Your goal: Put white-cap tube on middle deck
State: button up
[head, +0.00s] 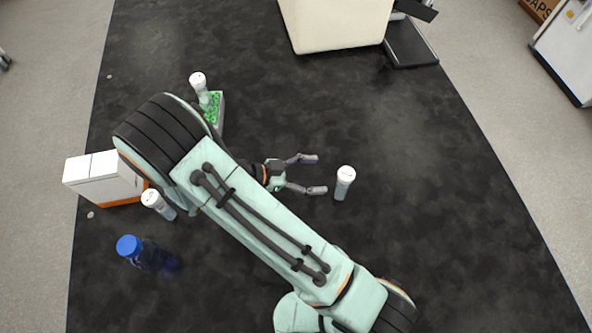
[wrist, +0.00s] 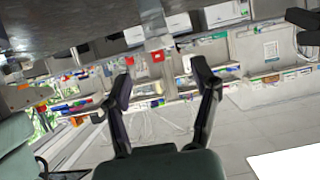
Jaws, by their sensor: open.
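A white-cap tube (head: 345,183) stands upright on the dark table, just to the right of my gripper (head: 312,174) in the head view. My gripper is open and empty, its two fingers spread and pointing toward that tube, with a small gap between them. In the wrist view my open fingers (wrist: 164,82) show with nothing clearly between them. A second white-cap tube (head: 158,204) stands at the left by a box. A third (head: 199,84) is by a small tray with green contents (head: 216,115). I cannot tell which surface is the middle deck.
A white and orange box (head: 103,178) and a blue-capped bottle (head: 146,254) are at the left. A large cream-coloured block (head: 335,25) and a dark flat device (head: 409,43) stand at the back. The table right of the nearest tube is clear. My arm hides the middle.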

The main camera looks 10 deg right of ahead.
jog(key=s+a+r+n+y, duration=0.1)
jog(key=s+r+n+y, duration=1.2)
jog(key=n, duration=0.6)
jog(key=shift+s+a+y, duration=0.4)
jog(key=shift+s+y, duration=0.05)
jog(key=shift+y, duration=0.25)
